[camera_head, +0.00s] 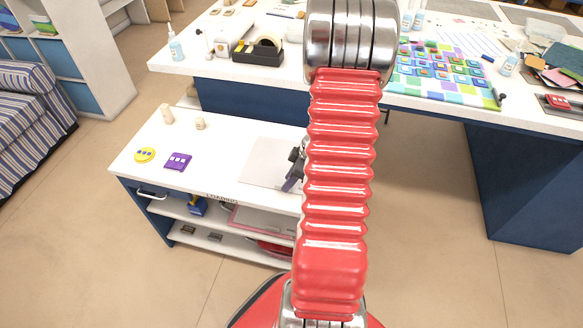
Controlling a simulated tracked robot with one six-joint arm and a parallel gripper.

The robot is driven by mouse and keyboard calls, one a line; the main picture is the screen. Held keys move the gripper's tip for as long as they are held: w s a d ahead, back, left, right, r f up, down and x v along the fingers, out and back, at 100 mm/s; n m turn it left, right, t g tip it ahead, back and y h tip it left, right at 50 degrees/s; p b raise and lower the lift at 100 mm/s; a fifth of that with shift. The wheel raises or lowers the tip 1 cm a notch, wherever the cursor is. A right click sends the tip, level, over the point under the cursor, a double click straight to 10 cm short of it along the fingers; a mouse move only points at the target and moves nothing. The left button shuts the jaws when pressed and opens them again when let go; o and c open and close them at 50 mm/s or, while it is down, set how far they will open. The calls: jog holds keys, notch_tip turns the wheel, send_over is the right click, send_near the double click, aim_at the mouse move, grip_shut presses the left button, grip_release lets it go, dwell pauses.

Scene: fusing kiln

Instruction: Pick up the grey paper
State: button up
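A pale grey sheet of paper (262,160) lies flat on the white top of the low bench, right of its middle. Its right part is hidden behind my red ribbed arm. My gripper (291,176) shows only in part, as dark pieces at the left edge of the arm, over or beside the right part of the paper. The view does not show whether it touches the paper or whether its fingers are apart.
Floor is clear at lower right.

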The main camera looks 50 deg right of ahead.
jog(key=shift+x, duration=1.5)
jog(key=shift+c, duration=0.5)
grip_shut()
